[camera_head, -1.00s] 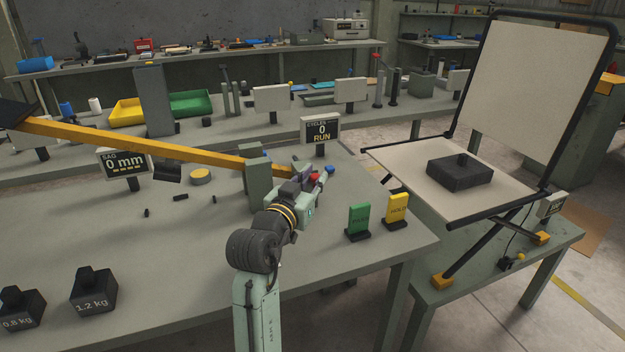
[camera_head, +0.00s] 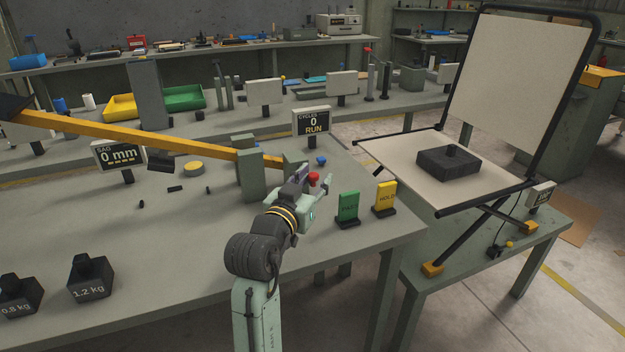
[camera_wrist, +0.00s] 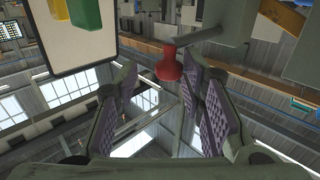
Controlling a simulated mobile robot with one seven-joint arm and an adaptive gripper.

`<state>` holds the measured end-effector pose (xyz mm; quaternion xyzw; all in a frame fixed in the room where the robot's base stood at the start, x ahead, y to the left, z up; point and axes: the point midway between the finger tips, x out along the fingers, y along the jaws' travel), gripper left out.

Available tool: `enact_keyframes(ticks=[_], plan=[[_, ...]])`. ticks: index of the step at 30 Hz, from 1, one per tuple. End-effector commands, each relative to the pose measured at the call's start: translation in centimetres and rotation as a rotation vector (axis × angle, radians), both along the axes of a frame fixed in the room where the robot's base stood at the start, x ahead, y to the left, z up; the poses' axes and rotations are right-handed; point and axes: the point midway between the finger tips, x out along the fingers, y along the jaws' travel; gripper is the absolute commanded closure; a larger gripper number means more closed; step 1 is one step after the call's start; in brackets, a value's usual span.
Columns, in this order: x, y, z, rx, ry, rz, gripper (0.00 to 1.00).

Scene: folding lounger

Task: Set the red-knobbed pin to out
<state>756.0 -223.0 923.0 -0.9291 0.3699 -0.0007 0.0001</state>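The red knob (camera_head: 314,179) of the pin is at the end of the yellow beam's mount, near the grey post (camera_head: 294,163). In the wrist view the red knob (camera_wrist: 168,66) lies between and at the height of my fingertips, with a short red stem toward a grey fitting. My gripper (camera_head: 316,187) is at the knob in the head view; in the wrist view my gripper (camera_wrist: 163,80) is open, with a gap visible around the knob. I see no firm contact. How far the pin sits in its hole is hidden.
A blue knob (camera_head: 321,160) lies just behind the red one. A green card (camera_head: 348,208) and a yellow card (camera_head: 385,197) stand to the right. A counter sign (camera_head: 311,122) reading 0 RUN stands behind. The yellow beam (camera_head: 150,137) runs left.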

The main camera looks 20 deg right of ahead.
Motion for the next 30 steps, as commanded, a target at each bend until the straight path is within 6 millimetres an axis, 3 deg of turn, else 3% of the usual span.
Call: enact_keyframes(ticks=[14,30], plan=[[-0.2,0.7,-0.1,0.001,0.003,0.007,0.60],[-7.4,7.6,-0.3,0.002,0.006,0.011,0.60]])
